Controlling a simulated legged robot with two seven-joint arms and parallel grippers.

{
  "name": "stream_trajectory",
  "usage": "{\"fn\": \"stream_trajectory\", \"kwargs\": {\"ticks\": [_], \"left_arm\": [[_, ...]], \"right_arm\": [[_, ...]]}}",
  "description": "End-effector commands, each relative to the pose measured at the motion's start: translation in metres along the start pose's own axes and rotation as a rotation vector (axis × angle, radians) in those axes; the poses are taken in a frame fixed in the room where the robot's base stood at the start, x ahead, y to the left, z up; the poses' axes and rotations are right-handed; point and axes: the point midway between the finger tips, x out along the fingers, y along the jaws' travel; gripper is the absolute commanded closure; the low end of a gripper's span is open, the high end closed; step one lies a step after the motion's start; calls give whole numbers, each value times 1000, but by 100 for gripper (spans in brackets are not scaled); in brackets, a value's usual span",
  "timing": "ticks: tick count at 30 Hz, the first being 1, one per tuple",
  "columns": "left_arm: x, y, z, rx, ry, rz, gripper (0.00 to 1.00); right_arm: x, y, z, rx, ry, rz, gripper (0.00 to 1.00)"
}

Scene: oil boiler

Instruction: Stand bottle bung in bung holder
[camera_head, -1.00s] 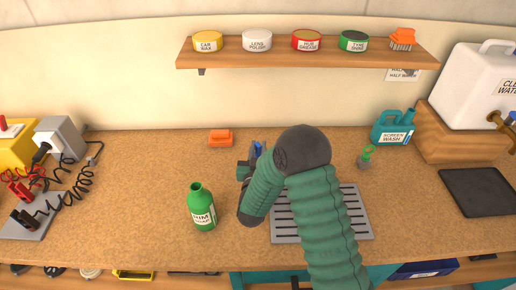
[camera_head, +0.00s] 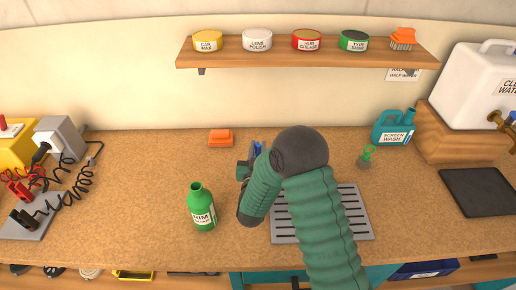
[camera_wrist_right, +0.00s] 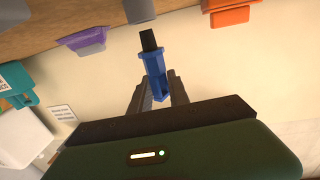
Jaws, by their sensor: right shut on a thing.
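My right gripper (camera_head: 250,163) is over the counter, left of the slotted grate, mostly hidden by my own arm in the head view. In the right wrist view its fingers (camera_wrist_right: 159,88) are shut on a blue piece with a dark tapered end, which looks like the bottle bung (camera_wrist_right: 155,62). A bit of blue also shows at the gripper in the head view. The dark end points toward the counter side. A grey object (camera_wrist_right: 138,9), possibly the bung holder, is cut off by the wrist view's top edge just beyond the tip; a gap shows between them. My left gripper is out of view.
A green open bottle (camera_head: 201,208) stands left of my arm. An orange block (camera_head: 221,138) lies behind it. A purple object (camera_wrist_right: 84,38) sits beside the grey one. The slotted grate (camera_head: 350,210) is right of my gripper. The counter's left middle is clear.

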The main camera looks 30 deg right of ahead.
Motion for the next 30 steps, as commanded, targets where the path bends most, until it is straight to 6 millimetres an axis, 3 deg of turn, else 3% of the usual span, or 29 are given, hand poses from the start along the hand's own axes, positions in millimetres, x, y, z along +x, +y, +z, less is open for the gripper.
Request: {"fn": "stream_trajectory", "kwargs": {"ticks": [21,30], "left_arm": [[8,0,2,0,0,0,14],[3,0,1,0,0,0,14]], "right_arm": [[0,-1,7,0,0,-1,100],[0,0,-1,1,0,-1,100]]}}
